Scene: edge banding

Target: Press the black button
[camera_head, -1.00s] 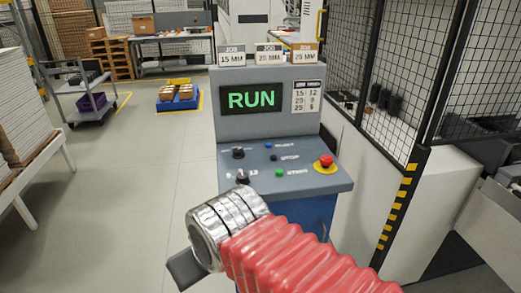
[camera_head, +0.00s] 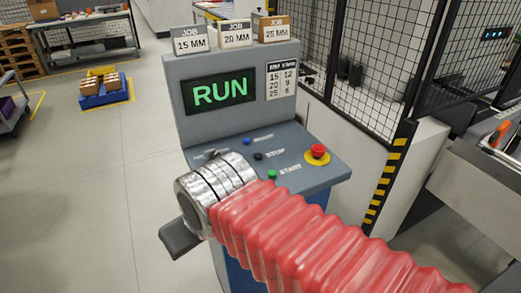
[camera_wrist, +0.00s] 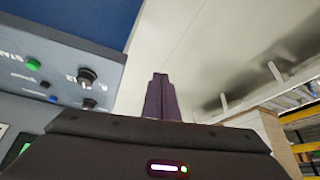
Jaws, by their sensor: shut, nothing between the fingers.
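The black button (camera_head: 258,156), labelled STOP, sits on the sloping grey control panel (camera_head: 318,180), between a blue button (camera_head: 246,141) and a green START button (camera_head: 272,174). My gripper (camera_wrist: 160,84) is shut and empty in the wrist view, its fingers pointing past the panel's edge. The black button (camera_wrist: 44,85) is small at the left of that view, between the green button (camera_wrist: 33,64) and the blue one (camera_wrist: 52,99). In the head view my arm's end is in front of the panel's left side, apart from the black button; the fingers are hidden there.
A red mushroom button (camera_head: 317,152) stands on the panel's right. Two black knobs (camera_wrist: 87,77) are on its other side. The screen (camera_head: 219,93) reads RUN. Job boxes (camera_head: 235,34) stand on top. A mesh fence (camera_head: 350,60) is at the right; open floor lies left.

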